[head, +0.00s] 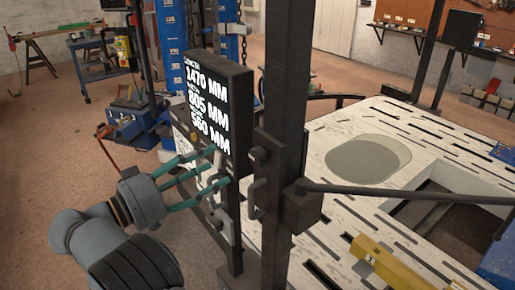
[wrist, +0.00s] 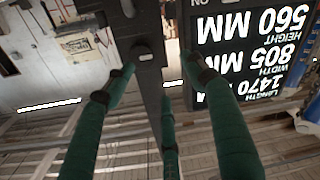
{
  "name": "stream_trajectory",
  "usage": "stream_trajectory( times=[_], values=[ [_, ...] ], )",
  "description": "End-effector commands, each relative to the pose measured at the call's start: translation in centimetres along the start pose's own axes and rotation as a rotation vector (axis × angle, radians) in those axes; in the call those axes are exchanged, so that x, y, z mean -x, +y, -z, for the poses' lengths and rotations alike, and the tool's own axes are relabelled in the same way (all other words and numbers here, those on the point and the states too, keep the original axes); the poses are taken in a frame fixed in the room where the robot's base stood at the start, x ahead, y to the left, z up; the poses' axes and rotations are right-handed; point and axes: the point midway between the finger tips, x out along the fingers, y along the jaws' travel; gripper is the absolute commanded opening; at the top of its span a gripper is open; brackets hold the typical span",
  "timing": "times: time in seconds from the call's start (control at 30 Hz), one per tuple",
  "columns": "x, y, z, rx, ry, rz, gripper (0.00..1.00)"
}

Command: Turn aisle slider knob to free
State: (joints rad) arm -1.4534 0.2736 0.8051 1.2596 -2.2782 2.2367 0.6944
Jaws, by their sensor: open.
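My gripper (head: 217,167) reaches in from the lower left in the head view, its teal fingers spread beside a dark upright under the display panel. A pale grey slider piece with a handle (head: 222,225) sits on that upright, just below the fingertips. In the wrist view my gripper (wrist: 167,78) is open, with nothing held between its fingers. A dark bracket with a small light knob-like end (wrist: 145,57) shows close to the left fingertip; I cannot tell whether they touch. I cannot tell for certain which fitting is the aisle slider knob, or its setting.
The black display panel (head: 220,105) with length, width and height stands right above the fingers. A thick dark post (head: 285,120) with handles and a side bar stands to the right. The slotted white bench top (head: 330,190) lies behind it.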

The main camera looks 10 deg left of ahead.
Motion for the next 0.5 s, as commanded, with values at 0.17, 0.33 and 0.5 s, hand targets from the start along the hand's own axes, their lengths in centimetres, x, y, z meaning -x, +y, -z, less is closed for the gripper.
stream_trajectory(
  times=[0.17, 0.33, 0.5],
  values=[
    [0.1, 1.4, -1.7, -0.305, -0.052, -0.057, 0.55],
    [-0.7, 1.4, -1.7, -0.383, -0.049, -0.061, 0.55],
    [-3.4, 1.6, -1.8, -0.382, -0.049, -0.062, 0.55]
  ],
)
